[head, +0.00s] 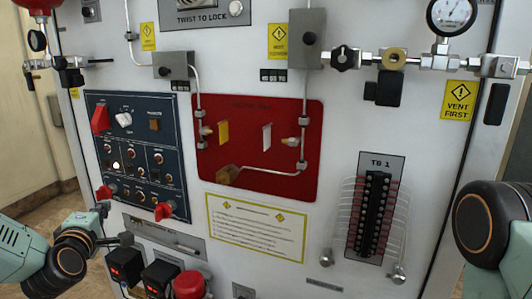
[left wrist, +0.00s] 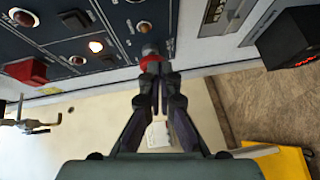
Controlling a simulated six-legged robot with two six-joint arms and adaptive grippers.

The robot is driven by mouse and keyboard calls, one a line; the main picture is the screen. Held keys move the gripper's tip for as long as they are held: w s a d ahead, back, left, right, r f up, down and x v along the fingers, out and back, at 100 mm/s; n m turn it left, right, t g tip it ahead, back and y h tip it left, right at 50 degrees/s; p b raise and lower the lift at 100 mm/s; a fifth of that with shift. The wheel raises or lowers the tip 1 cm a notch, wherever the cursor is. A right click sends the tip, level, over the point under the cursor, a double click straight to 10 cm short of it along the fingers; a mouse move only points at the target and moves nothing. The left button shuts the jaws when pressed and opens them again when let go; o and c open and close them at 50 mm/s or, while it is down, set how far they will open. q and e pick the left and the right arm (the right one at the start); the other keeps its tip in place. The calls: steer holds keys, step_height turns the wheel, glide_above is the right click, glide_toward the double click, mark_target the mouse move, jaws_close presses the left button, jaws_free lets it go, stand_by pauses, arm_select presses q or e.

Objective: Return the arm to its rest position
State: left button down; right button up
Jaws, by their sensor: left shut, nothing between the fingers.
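My left gripper (head: 104,208) is in front of the lower left corner of the dark blue control panel (head: 136,152). Its fingers are shut with nothing between them. In the left wrist view the closed fingertips (left wrist: 159,78) lie just below a red-collared knob (left wrist: 151,60) at the panel's edge. That knob also shows just above the gripper in the head view (head: 104,192); I cannot tell whether they touch. My left arm comes in from the lower left. On the right only a rounded part of my right arm shows; its gripper is out of view.
A lit lamp (head: 116,166) and a second red knob (head: 163,211) are on the panel. Black boxes (head: 125,265) and a red round part (head: 188,285) stick out below. A red plate (head: 262,145) and terminal block (head: 375,215) are to the right. Open floor (left wrist: 262,105) lies beside the cabinet.

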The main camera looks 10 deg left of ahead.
arm_select(q)
steer(key=s+d+f+m+g+h, duration=0.35)
steer(key=s+d+f+m, duration=0.3)
steer(key=f, duration=0.25)
steer(key=s+d+f+m+g+h, duration=0.2)
steer(key=s+d+f+m+g, duration=0.3)
steer(key=d+f, duration=0.4)
steer(key=s+d+f+m+g, duration=0.2)
steer(key=s+f, duration=0.2)
steer(key=s, duration=0.5)
steer(key=s+d+f+m+g, duration=0.1)
steer(key=s+f+m+g, duration=0.2)
steer(key=s, duration=0.6)
steer(key=s+d+f+m+g, duration=0.2)
steer(key=s+f, duration=0.4)
steer(key=s, duration=0.3)
steer(key=shift+d+f+m, duration=0.3)
steer(key=shift+f+m, duration=0.05)
steer(key=shift+m, duration=0.4)
steer(key=shift+s+g, duration=0.1)
steer(key=shift+g, duration=0.15)
